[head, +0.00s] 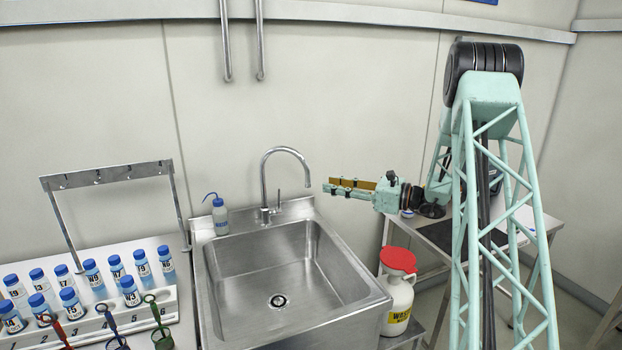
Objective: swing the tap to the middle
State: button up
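The chrome gooseneck tap (264,185) stands at the back of the steel sink. Its spout curves over to the right, and its tip hangs above the right part of the basin. My gripper (328,186) points left, with its fingertips just to the right of the spout tip. In this view a small gap shows between fingers and spout; the depth between them is unclear. The fingers look parted, with the tan inner pad of the far finger showing, and nothing is between them.
The sink (235,265) is empty. A wash bottle (220,217) stands at its back left corner. A rack of blue-capped vials (90,300) and a hook frame (110,174) are at left. A red-lidded waste jug (398,290) stands right of the sink, by a side table (440,235).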

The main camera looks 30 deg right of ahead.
aim_at(308, 178)
jog(key=d, duration=0.1)
jog(key=d+f+m+t, duration=0.1)
jog(key=d, duration=0.1)
jog(key=shift+w+d+f+h, duration=0.1)
jog(key=shift+w+d+h, duration=0.15)
jog(key=shift+h, duration=0.15)
jog(key=shift+b+x, duration=0.4)
jog(key=shift+x, duration=6.45)
jog(key=shift+c, duration=0.4)
grip_shut()
